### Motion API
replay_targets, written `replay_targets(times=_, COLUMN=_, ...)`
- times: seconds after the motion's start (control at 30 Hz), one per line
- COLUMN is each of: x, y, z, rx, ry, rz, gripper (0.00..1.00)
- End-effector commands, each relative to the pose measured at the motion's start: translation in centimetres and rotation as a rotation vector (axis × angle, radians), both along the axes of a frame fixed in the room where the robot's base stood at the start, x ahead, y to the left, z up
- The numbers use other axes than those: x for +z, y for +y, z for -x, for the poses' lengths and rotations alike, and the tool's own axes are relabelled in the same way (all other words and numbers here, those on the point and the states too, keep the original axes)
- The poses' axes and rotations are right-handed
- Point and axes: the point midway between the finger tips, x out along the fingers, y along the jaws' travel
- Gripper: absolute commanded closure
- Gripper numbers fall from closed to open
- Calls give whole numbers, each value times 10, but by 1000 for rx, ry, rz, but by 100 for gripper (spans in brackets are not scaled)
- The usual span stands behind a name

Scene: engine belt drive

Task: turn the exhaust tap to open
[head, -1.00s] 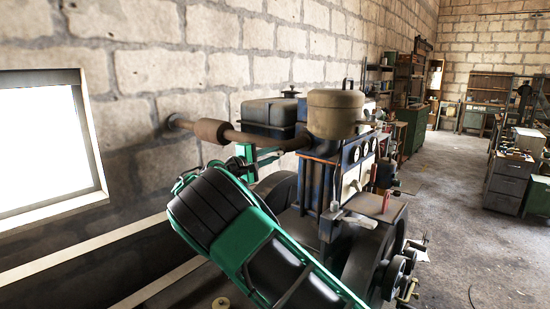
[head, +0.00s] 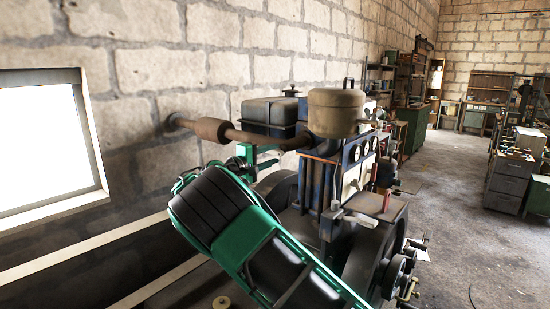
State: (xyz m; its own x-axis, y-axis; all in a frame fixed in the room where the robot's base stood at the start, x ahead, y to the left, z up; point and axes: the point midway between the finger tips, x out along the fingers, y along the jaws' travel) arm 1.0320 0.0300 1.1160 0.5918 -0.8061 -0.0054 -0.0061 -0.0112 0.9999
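The rusty exhaust pipe (head: 262,136) runs from the engine top to the stone wall, with a thicker brown section (head: 211,130) near the wall. Small green parts (head: 244,153) show just below the pipe, behind my green and black arm. I cannot tell whether they belong to a tap or to my wrist. No tap handle can be made out clearly. My gripper's fingers cannot be picked out, and the big arm link in front hides much of that area.
The engine (head: 322,185) stands at the middle, with a tan round canister (head: 336,112) on top and a dark tank (head: 270,116) behind the pipe. A bright window (head: 40,145) is at left. Open floor (head: 455,190) lies to the right, before drawers (head: 508,182).

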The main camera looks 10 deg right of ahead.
Motion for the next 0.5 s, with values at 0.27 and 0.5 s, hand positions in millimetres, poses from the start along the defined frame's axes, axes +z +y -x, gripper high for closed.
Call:
replay_targets(times=0.27, x=2, y=4, z=4, rx=-1, ry=-2, rz=1, gripper=66)
replay_targets(times=0.5, x=1, y=37, z=26, rx=1, ry=-1, rz=2, gripper=66)
